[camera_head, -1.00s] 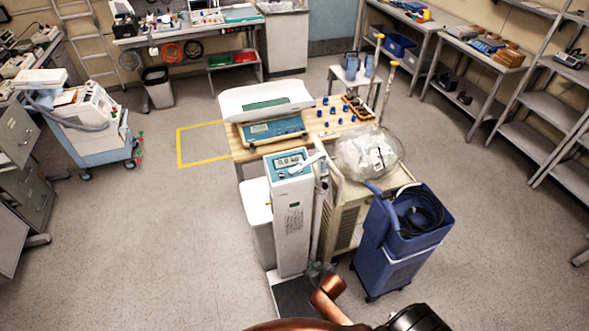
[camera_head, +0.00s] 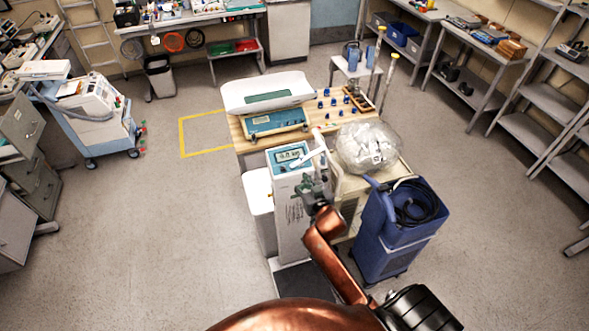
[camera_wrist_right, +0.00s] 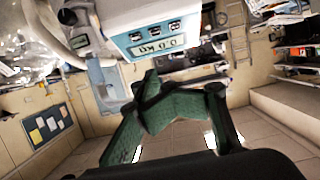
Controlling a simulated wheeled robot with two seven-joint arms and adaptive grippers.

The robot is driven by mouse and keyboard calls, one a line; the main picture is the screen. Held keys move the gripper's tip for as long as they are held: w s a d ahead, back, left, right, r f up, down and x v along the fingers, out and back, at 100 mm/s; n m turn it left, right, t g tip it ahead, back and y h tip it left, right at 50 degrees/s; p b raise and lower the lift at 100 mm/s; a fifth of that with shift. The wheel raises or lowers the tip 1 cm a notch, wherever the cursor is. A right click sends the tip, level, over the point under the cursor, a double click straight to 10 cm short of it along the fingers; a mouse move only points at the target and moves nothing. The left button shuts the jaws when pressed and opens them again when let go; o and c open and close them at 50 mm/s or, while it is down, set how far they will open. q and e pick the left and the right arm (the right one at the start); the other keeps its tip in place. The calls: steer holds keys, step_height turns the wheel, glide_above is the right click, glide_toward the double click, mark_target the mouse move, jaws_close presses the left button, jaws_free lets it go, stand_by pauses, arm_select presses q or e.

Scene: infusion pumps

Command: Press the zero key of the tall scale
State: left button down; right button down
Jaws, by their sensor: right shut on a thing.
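The tall scale (camera_head: 293,215) is a white upright column with a blue-framed display head (camera_head: 288,156) on top and a dark platform (camera_head: 300,280) at its foot. In the right wrist view, the display (camera_wrist_right: 158,46) appears upside down and seems to read 0.0 kg. A row of three small dark keys (camera_wrist_right: 153,31) lies beside it; I cannot read which is zero. My right gripper (camera_head: 315,192) is just below and right of the head, in front of the column. In the wrist view its green-black fingers (camera_wrist_right: 165,98) are folded together, apart from the keys. What they hold is unclear. My left gripper is out of view.
A white measuring arm (camera_head: 319,143) rises beside the scale head. A wooden-topped table with a baby scale (camera_head: 275,120) stands behind. A clear bag (camera_head: 366,146) and a blue cart (camera_head: 398,235) are close on the right. Floor at left is open.

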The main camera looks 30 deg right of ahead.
steer(key=p, duration=0.1)
glide_above(294, 175)
steer(key=s, duration=0.3)
step_height(294, 175, down, 3)
steer(key=shift+w+d+f, duration=0.1)
steer(key=shift+w+f, duration=1.1)
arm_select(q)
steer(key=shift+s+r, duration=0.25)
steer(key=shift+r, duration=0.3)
arm_select(e)
steer(key=shift+w+f, duration=0.3)
steer(key=shift+f, duration=0.2)
